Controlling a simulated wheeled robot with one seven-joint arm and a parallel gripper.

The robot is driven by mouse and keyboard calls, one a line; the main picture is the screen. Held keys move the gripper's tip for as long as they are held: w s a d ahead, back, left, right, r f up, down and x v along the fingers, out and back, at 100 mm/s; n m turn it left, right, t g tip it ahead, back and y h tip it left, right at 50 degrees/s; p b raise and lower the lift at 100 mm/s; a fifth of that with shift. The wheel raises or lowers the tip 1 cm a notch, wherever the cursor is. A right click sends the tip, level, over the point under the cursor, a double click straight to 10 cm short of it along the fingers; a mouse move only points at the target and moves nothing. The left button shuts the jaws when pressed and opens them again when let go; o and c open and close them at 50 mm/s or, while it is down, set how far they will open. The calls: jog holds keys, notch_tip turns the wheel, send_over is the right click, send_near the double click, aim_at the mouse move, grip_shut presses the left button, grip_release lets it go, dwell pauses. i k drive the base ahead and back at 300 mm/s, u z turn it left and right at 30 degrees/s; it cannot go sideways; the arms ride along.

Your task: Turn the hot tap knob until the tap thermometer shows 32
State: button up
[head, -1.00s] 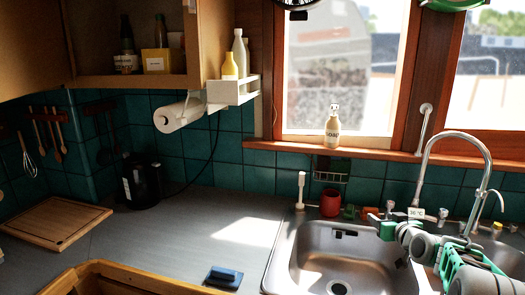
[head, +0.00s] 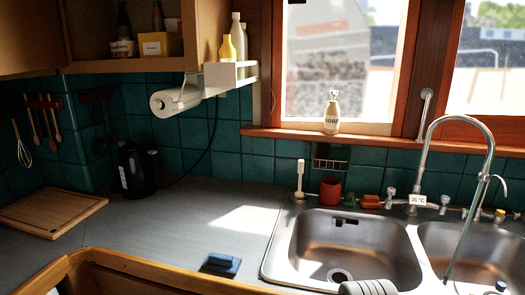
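The tall chrome tap (head: 457,124) rises behind the double sink, with its spout curving over the right basin. A small white tap thermometer (head: 418,200) sits at its base. Its tiny digits look like 36 °C. One tap knob (head: 390,194) is just left of the thermometer and another knob (head: 445,201) is just right of it. I cannot tell by colour which is hot. My gripper is out of view. Only a grey ribbed part of my arm shows at the bottom edge, in front of the sink, well away from the knobs.
The left basin (head: 345,250) and right basin (head: 470,245) lie before the tap. A red cup (head: 330,190), orange sponge (head: 370,201) and white brush (head: 300,178) stand behind the left basin. A soap bottle (head: 332,113) is on the windowsill.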

aim_at(392, 191)
jog(key=u, duration=2.9)
jog(key=k, duration=0.9)
jog(key=z, duration=1.25)
jog(key=i, duration=0.5)
jog(key=z, duration=0.05)
